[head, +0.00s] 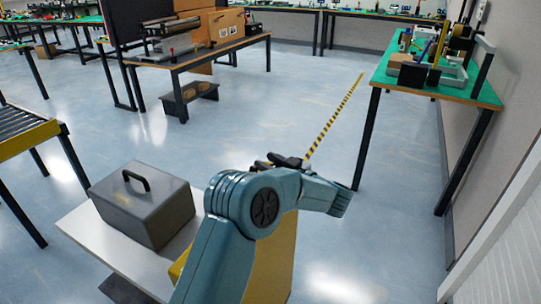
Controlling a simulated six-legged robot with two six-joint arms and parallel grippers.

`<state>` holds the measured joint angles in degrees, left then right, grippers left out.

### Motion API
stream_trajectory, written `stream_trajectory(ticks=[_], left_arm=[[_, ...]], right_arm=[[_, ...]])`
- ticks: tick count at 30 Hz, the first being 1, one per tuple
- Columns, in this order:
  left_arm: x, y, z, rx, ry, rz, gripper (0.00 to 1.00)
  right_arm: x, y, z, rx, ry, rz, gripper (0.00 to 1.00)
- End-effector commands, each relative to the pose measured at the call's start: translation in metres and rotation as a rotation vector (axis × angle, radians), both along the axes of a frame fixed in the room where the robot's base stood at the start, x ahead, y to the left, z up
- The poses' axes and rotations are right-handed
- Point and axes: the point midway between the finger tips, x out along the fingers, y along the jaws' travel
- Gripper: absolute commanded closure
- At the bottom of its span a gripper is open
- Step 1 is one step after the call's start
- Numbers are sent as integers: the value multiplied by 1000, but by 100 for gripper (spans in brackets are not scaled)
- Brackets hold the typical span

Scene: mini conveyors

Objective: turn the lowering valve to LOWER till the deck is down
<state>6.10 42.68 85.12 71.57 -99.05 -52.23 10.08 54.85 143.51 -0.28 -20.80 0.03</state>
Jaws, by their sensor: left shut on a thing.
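My left arm's teal elbow and forearm fill the lower middle of the head view. The dark jaws of my left gripper (284,161) show just above the elbow, partly covered by it. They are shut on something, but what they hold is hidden. The lowering valve cannot be made out. A light grey deck (90,228) is at the lower left, with a grey toolbox (150,212) on it. A yellow body (272,262) shows behind my arm, beside the deck. How high the deck stands is hard to tell. My right gripper is not in view.
A green-topped bench (470,92) with tools stands at the right by the wall. A roller conveyor (22,128) is at the left edge. A bench (200,55) and a step stool (190,94) stand farther back. The middle floor is clear, with a yellow-black stripe (335,118).

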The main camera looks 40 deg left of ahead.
Motion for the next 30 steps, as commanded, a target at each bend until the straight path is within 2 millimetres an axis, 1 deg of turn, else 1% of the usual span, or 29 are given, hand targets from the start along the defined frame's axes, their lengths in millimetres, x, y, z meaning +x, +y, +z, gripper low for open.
stream_trajectory(ticks=[1, 3, 12, 21, 30], left_arm=[[0, -1, 4, -2, 4, 38, 88], [-1, -1, 4, -2, 4, 93, 88], [-5, -1, 1, -1, 2, 295, 88], [-8, -2, 0, -1, 3, 398, 88], [-8, -3, -1, 0, 3, 416, 88]], right_arm=[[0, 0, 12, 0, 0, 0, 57], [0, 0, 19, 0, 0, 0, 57], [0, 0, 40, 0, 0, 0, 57], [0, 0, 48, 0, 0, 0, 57], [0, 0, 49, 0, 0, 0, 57]])
